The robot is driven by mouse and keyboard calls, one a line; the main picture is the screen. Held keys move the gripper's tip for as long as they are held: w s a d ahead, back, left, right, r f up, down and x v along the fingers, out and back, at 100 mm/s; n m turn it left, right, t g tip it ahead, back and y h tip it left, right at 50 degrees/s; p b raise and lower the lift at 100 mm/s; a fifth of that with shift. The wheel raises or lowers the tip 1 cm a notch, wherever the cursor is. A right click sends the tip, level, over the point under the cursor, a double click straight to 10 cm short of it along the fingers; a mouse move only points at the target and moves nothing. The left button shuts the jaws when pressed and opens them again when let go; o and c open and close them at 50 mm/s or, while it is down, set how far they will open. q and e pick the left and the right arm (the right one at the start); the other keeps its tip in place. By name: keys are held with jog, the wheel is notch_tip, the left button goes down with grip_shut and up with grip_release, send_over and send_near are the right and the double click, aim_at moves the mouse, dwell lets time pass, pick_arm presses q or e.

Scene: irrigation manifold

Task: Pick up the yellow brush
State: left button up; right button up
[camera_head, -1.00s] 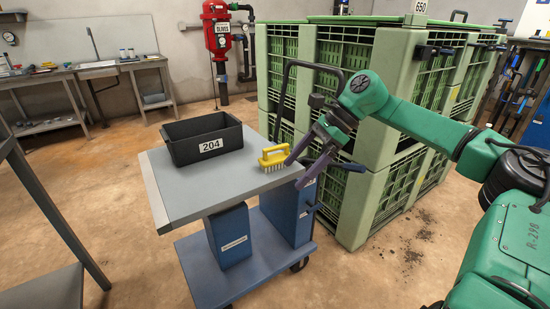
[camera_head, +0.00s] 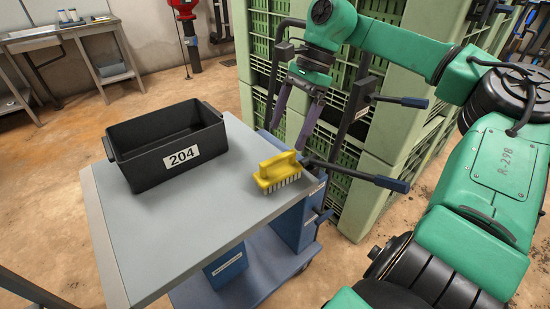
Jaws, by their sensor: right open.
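The yellow brush (camera_head: 277,172) lies bristles down near the right edge of the grey cart top, with its handle upward. My right gripper (camera_head: 289,131) is open and empty. Its two purple fingers point down, above and slightly right of the brush in the picture, apart from it. My left gripper is not in view.
A black bin (camera_head: 166,146) labelled 204 stands on the far left part of the cart top (camera_head: 190,225). Green crates (camera_head: 370,160) stand close behind my right arm. The cart's handle (camera_head: 365,177) juts out right of the brush. The cart's front half is clear.

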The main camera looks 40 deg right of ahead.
jog(key=b+x, duration=0.2)
jog(key=x, duration=0.8)
jog(key=shift+d+f, duration=0.1)
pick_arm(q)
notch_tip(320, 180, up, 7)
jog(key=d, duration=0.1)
pick_arm(e)
jog(key=shift+f, duration=0.4)
jog(key=shift+r, duration=0.1)
grip_shut()
jog(key=shift+r, duration=0.55)
notch_tip(320, 180, up, 11)
jog(key=p, duration=0.3)
jog(key=shift+r, duration=0.15)
notch_tip(320, 180, up, 7)
jog(key=p, duration=0.2)
send_over(277, 157)
jog(key=a, duration=0.1)
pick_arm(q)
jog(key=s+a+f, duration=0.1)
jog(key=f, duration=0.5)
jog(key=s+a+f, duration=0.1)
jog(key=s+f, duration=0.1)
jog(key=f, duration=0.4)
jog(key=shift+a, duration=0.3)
pick_arm(e)
jog(key=shift+r, duration=0.3)
